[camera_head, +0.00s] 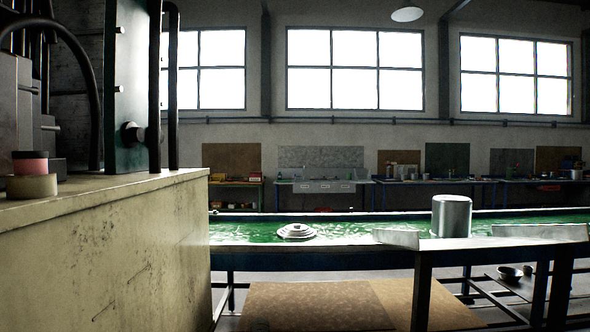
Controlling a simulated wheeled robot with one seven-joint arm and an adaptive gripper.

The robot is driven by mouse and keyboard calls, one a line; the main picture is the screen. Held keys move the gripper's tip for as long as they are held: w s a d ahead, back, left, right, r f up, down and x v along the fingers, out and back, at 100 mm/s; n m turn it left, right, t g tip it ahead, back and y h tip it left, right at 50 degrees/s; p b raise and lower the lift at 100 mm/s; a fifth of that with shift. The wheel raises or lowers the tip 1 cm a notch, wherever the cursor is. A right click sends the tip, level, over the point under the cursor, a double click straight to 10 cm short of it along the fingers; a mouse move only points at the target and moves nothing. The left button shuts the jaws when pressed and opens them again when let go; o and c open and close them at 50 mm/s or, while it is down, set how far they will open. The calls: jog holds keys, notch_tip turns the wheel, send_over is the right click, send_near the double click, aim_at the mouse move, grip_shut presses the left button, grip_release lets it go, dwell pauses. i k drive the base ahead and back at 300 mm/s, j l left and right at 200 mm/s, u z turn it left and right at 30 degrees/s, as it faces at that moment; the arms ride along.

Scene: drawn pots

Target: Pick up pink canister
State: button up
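A small pink canister (31,167) with a dark top stands at the far left, near the edge of a worn cream cabinet top. It sits on or just behind a low cream-coloured ring (31,187); I cannot tell which. Its dark top (30,155) may be a lid. My gripper does not show in this view.
Dark machinery (128,85) with rods stands on the cream cabinet (120,250), right of the canister. A long trough of green liquid (345,231) runs behind, with a metal pot (452,216) and a lid (297,231). A brown board (310,305) lies below.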

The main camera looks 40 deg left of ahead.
aim_at(31, 162)
jog(key=u, duration=2)
